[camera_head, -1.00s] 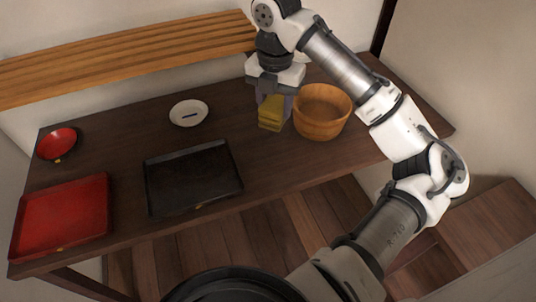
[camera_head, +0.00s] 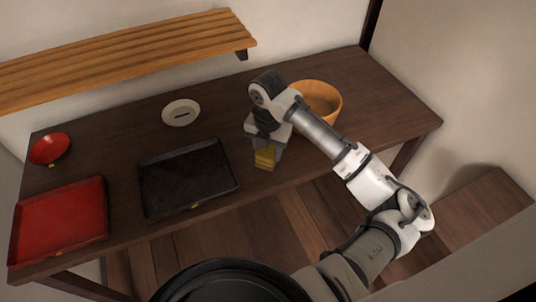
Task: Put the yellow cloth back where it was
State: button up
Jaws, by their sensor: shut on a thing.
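The yellow cloth (camera_head: 265,158) is a small folded block held between the fingers of my gripper (camera_head: 266,150), which is shut on it. The cloth is near the front edge of the dark table (camera_head: 400,105), just right of the black tray (camera_head: 187,178) and in front of the wooden bowl (camera_head: 325,98). I cannot tell whether the cloth touches the table. My gripper points down and hides the cloth's upper part.
A white dish (camera_head: 180,113) with a dark mark sits behind the black tray. A red tray (camera_head: 60,222) and a red bowl (camera_head: 50,149) are at the left. A slatted wooden shelf (camera_head: 130,50) is on the back wall. The table's right end is clear.

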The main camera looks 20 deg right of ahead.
aim_at(268, 157)
jog(key=shift+f, duration=1.6)
jog(key=shift+f, duration=0.2)
jog(key=o, duration=1)
jog(key=shift+c, duration=0.2)
jog(key=shift+r, duration=0.15)
